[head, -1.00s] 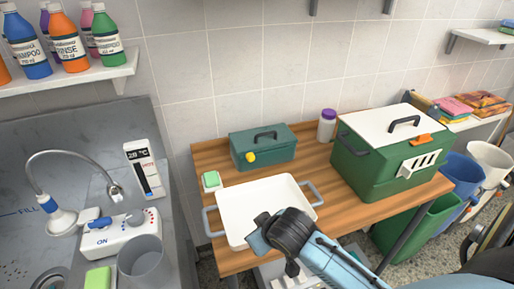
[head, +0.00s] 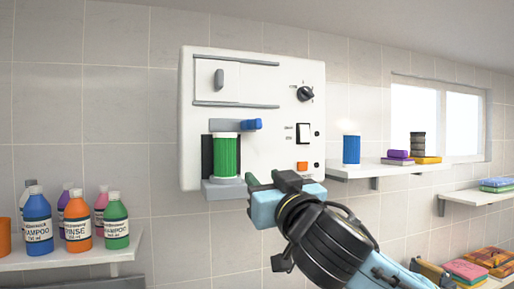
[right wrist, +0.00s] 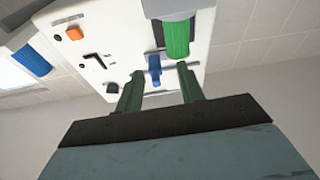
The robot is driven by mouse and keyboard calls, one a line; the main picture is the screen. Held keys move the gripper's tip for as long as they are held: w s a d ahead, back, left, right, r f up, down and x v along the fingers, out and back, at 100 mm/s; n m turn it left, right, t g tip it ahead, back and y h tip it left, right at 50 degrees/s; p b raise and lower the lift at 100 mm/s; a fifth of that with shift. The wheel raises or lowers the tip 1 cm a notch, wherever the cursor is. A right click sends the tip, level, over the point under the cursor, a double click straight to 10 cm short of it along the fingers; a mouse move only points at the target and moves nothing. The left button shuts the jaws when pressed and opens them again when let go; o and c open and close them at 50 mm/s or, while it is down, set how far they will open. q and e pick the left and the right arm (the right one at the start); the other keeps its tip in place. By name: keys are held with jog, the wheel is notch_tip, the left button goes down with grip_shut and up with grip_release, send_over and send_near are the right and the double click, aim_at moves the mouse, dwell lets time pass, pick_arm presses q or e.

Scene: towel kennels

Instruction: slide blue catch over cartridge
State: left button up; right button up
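A green ribbed cartridge (head: 226,156) stands upright in a grey holder (head: 226,188) on the white wall unit (head: 265,80). The blue catch (head: 251,124) is at the right end of a grey bar (head: 224,125), just above and right of the cartridge. My right gripper (head: 268,180) is below and right of the cartridge, with nothing between its fingers. The right wrist view shows its two green fingers (right wrist: 160,92) apart, with the blue catch (right wrist: 153,68) appearing between them beyond the tips. The cartridge (right wrist: 177,38) shows there too. My left gripper is out of view.
The unit also has a black knob (head: 306,93), a switch (head: 303,133) and an orange button (head: 302,166). A blue cylinder (head: 351,149) stands on a shelf at right. Shampoo bottles (head: 78,218) stand on a shelf at lower left. Space before the unit looks clear.

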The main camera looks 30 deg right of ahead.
jog(key=m+t+h, duration=0.1)
send_near(259, 124)
jog(key=s+f, duration=0.1)
jog(key=p+x, duration=0.2)
jog(key=x, duration=0.2)
jog(key=p+x, duration=0.1)
jog(key=x, duration=0.2)
jog(key=p+x, duration=0.2)
jog(key=x, duration=0.2)
jog(key=shift+w+r+p, duration=0.25)
jog(key=shift+r+p, duration=0.05)
jog(key=shift+r, duration=0.1)
jog(key=shift+w+d+r+t, duration=0.1)
jog(key=shift+w+t, duration=0.2)
jog(key=shift+w, duration=0.2)
grip_shut()
